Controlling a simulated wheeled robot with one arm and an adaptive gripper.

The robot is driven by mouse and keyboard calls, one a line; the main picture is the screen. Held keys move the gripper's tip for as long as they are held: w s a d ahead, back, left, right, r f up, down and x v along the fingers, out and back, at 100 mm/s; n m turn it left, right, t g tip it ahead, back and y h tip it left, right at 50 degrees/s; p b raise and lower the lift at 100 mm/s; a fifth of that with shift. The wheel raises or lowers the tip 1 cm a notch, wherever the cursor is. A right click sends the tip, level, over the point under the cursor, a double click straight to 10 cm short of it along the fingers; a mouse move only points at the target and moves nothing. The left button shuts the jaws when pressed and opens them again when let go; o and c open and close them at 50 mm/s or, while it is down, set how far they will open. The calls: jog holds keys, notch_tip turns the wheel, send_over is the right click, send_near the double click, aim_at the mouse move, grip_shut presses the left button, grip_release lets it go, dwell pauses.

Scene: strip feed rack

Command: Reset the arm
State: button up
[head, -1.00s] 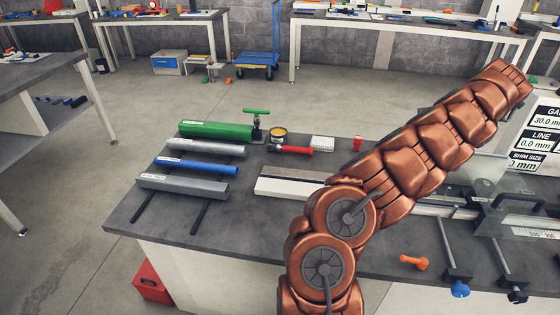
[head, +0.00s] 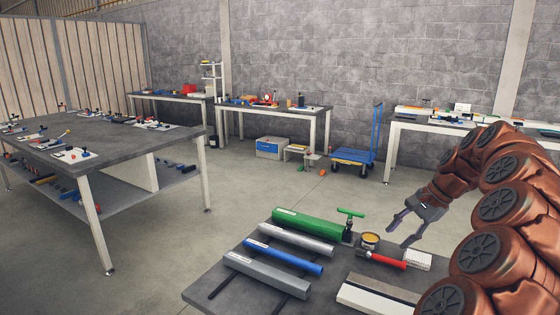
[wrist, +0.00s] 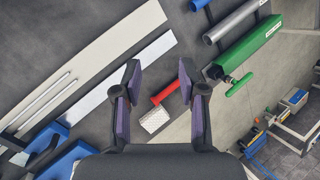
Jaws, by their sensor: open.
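My gripper (head: 402,222) is open and empty, held above the right part of the near workbench (head: 232,290) in the head view. A red-handled tool (wrist: 166,91) and a white block (wrist: 155,120) lie on the bench beyond the fingers. My copper arm is bent at the right of the head view.
On the near bench lie a green bar (head: 308,225), a silver bar (head: 290,238), a blue bar (head: 283,257) and a grey bar (head: 266,275). A yellow tin (head: 370,241) stands near the red-handled tool (head: 383,260). A blue cart (head: 355,156) stands behind on open floor.

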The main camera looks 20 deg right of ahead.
jog(key=s+a+n+g, duration=0.3)
jog(key=a+n, duration=0.7)
jog(key=a, duration=1.8)
jog(key=s+a+f+n+g+h, duration=0.1)
jog(key=s+a+f+n+h, duration=0.1)
jog(key=s, duration=0.7)
jog(key=s+a+f+n+g+h, duration=0.1)
jog(key=s+a+f+n, duration=0.3)
jog(key=s, duration=0.6)
notch_tip(320, 180, down, 4)
jog(key=a, duration=0.2)
jog(key=shift+s+a+r+g+h, duration=0.2)
jog(key=shift+a+g+h, duration=0.1)
jog(key=shift+g+h, duration=0.1)
